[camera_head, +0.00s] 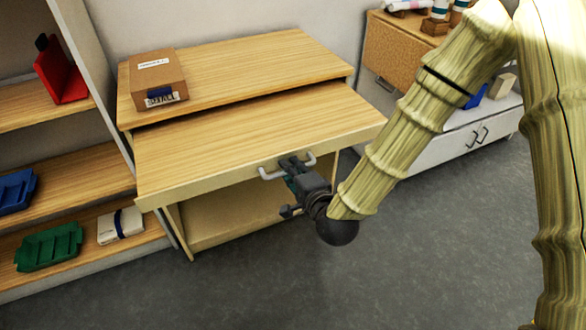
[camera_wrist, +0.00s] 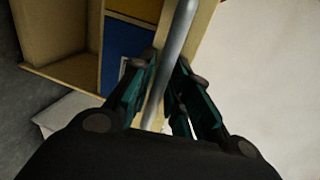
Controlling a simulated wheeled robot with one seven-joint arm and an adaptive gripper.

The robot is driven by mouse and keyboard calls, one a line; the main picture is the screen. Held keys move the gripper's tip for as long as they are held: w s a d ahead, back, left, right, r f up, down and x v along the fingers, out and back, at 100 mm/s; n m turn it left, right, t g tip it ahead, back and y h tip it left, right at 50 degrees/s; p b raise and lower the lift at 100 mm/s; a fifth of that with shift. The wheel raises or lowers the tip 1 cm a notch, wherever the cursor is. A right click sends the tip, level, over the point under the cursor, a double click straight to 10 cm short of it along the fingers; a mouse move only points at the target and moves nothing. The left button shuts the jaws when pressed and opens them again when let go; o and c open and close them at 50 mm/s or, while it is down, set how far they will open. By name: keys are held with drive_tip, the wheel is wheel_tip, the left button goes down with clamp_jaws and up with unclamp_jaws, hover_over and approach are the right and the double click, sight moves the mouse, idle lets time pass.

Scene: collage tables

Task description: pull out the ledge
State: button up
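The ledge (camera_head: 240,135) is a light wooden board that juts forward from under the top of a wooden table (camera_head: 250,58). A grey bar handle (camera_head: 266,175) is on its front edge. My gripper (camera_head: 292,166) is at the middle of this handle. In the wrist view the handle bar (camera_wrist: 181,35) runs between the two dark green fingers of my gripper (camera_wrist: 166,64), which appear shut on it. Part of the bar is hidden behind the fingers.
A cardboard box (camera_head: 157,78) sits on the table top at the left. A shelf unit (camera_head: 75,195) with bins stands close on the left. A white cabinet (camera_head: 480,130) stands at the right. The grey floor (camera_head: 330,270) in front is clear.

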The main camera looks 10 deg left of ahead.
drive_tip(key=shift+o, duration=0.6)
drive_tip(key=shift+d, duration=0.15)
drive_tip(key=v, duration=0.7)
drive_tip(key=shift+s, duration=0.15)
